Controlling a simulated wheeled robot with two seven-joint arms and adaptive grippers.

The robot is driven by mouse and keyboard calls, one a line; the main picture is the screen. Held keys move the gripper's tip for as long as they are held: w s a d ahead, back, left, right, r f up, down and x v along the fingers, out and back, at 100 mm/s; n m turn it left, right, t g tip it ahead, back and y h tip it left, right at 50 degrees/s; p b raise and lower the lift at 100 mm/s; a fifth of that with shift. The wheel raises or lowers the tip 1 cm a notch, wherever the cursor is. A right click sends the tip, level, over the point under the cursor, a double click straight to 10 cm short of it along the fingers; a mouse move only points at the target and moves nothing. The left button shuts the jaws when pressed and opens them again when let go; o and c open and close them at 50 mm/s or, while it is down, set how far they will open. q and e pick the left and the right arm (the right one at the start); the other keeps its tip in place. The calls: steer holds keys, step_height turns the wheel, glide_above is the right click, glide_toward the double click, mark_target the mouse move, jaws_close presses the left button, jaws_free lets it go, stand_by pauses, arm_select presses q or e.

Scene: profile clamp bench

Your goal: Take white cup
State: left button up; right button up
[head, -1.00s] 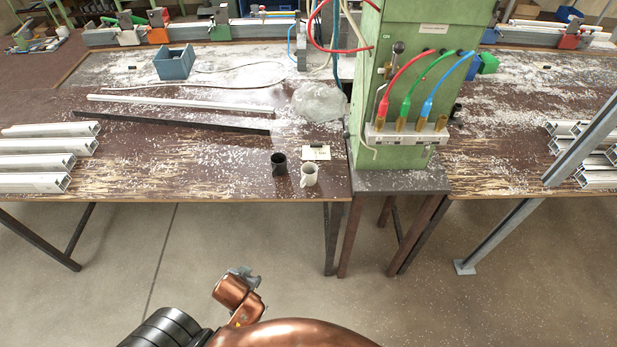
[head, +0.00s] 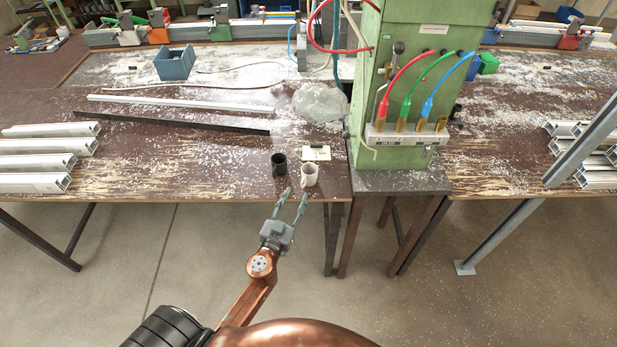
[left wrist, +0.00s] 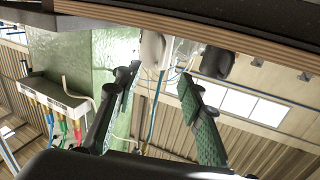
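The white cup (head: 309,176) stands upright near the front edge of the brown bench, just right of a black cup (head: 279,164). My left gripper (head: 296,192) is open and empty, its two fingers pointing at the cups from the front edge side. In the left wrist view the picture is upside down. There the white cup (left wrist: 152,50) shows beyond the open fingers (left wrist: 159,76), nearer the left finger, and the black cup (left wrist: 217,63) is at the right. The fingers appear apart from both cups. My right gripper is not in view.
A small white card (head: 316,153) lies behind the white cup. A green machine column (head: 400,85) stands close to the right. A clear plastic bag (head: 318,102) and long profiles (head: 180,104) lie farther back. Stacked profiles (head: 40,162) lie at the left.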

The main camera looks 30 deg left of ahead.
mark_target(305, 177)
arm_select(q)
steer(key=w, duration=0.2)
steer(key=w+p, duration=0.1)
steer(key=w, duration=0.1)
steer(key=w+a, duration=0.1)
steer(key=w, duration=0.1)
steer(key=shift+w+r+p, duration=0.25)
steer(key=shift+p, duration=0.1)
steer(key=shift+w+a+f, duration=0.1)
steer(key=shift+w, duration=0.3)
steer(key=shift+c, duration=0.7)
steer(key=c, duration=0.3)
jaws_close()
